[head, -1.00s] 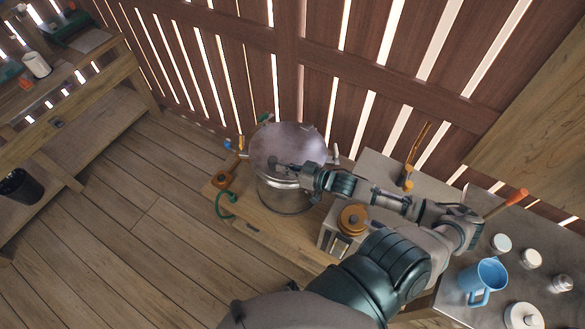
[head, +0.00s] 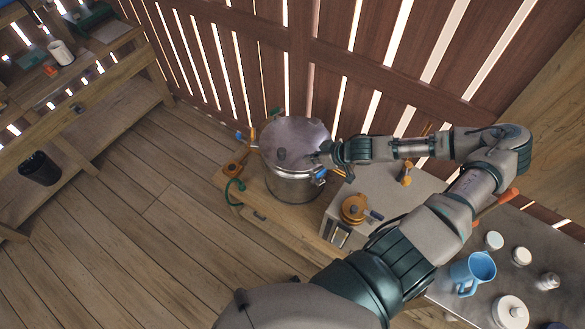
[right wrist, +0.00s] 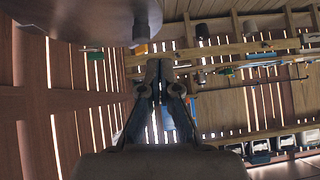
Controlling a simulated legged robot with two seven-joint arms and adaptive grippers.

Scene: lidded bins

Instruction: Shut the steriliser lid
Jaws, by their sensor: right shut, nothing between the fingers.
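The steriliser is a round metal pot (head: 292,187) on a low wooden bench. In the right wrist view the shut fingers (right wrist: 160,66) point ahead, with a round grey metal part (right wrist: 85,12) at upper left. My left gripper is not in view.
Blue and orange clamps (head: 319,176) sit at the pot's right side. An orange knobbed part (head: 354,208) is on the grey counter to the right, with a blue mug (head: 473,270) and white lidded jars. A slatted wall stands behind; the floor at left is clear.

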